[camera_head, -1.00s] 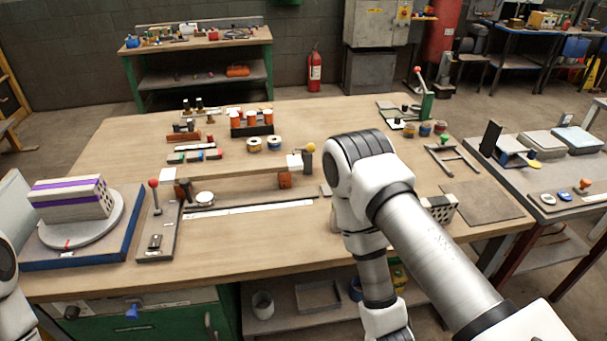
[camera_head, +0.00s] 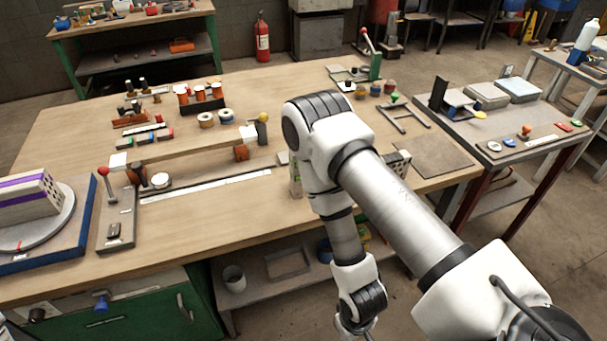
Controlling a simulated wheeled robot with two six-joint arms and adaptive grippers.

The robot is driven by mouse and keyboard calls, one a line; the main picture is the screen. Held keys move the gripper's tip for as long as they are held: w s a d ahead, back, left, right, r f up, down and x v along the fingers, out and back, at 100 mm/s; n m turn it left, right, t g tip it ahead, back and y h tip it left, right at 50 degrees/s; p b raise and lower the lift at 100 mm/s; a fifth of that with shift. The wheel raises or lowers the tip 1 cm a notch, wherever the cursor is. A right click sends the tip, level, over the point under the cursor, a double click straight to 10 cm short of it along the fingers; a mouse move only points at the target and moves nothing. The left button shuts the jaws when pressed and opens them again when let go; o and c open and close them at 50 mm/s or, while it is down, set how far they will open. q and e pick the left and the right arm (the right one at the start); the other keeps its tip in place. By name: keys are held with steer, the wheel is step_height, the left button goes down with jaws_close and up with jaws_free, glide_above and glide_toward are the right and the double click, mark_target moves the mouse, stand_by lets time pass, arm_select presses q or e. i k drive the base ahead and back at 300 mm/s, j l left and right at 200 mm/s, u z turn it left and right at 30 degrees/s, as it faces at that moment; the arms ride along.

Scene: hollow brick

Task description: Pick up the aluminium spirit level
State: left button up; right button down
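I cannot surely make out the aluminium spirit level. A long, pale strip (camera_head: 205,187) with fine marks, like a rule, lies flat on the wooden table left of my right arm. A small upright pale and greenish thing (camera_head: 296,178) shows beside my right arm, which partly hides it. My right arm crosses the middle of the view and its forearm hangs down in front of the table's front edge. Only the top of the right gripper (camera_head: 356,330) shows at the bottom edge; its fingers are cut off. My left gripper is out of view.
A brick with purple stripes (camera_head: 30,193) sits on a round turntable at the left. A red-knobbed lever fixture (camera_head: 117,205) stands beside it. Spools (camera_head: 206,120) and orange-topped containers stand farther back. A perforated block (camera_head: 398,163) and dark mat (camera_head: 432,157) lie right of my arm.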

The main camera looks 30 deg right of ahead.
mark_target(296, 186)
steer(key=z, duration=0.9)
